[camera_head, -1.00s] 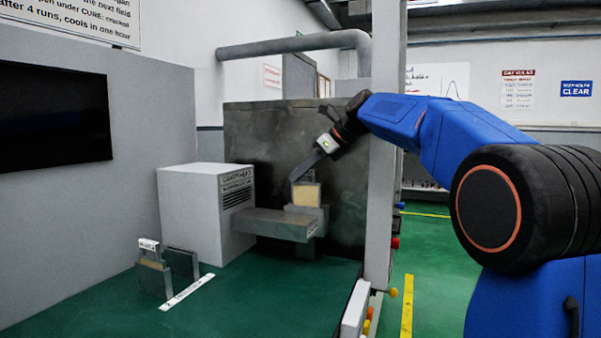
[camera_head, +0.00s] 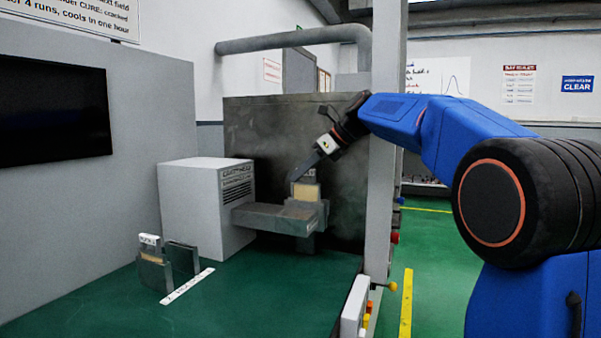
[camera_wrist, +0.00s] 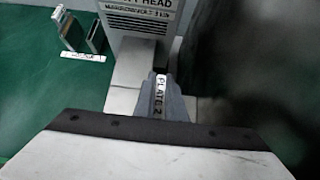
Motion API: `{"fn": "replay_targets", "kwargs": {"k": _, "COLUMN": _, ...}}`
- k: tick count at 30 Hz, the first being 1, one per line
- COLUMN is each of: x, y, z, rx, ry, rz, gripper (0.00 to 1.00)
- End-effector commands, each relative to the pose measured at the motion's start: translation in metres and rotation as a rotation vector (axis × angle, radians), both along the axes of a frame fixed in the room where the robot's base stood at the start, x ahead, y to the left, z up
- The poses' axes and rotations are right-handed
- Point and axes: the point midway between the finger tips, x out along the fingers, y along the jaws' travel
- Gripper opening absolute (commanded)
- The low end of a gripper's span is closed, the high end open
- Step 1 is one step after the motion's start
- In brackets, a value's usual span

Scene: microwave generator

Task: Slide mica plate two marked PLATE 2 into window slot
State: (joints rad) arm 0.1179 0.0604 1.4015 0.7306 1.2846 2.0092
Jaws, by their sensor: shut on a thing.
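Mica plate two is a small tan plate (camera_head: 305,191) under my gripper (camera_head: 303,178) in the head view. My gripper is shut on its top; the white PLATE 2 label (camera_wrist: 160,90) shows between the fingers (camera_wrist: 162,100) in the wrist view. The plate is upright over the grey window block (camera_head: 312,212) at the end of the grey waveguide arm (camera_head: 270,218). The block hides the plate's lower edge, so I cannot tell how deep it sits in the slot. The slot opening itself is hidden.
The white generator head box (camera_head: 195,210) stands left of the waveguide. A grey post (camera_head: 381,150) rises close on the right.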

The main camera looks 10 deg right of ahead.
Motion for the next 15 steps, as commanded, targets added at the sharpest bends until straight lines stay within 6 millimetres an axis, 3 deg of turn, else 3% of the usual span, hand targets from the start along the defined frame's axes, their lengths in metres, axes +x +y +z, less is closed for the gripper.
{"fn": "replay_targets", "kwargs": {"k": 15, "x": -0.0004, "y": 0.0001, "z": -0.0079, "rx": 0.000, "ry": 0.000, "rz": 0.000, "gripper": 0.00}}
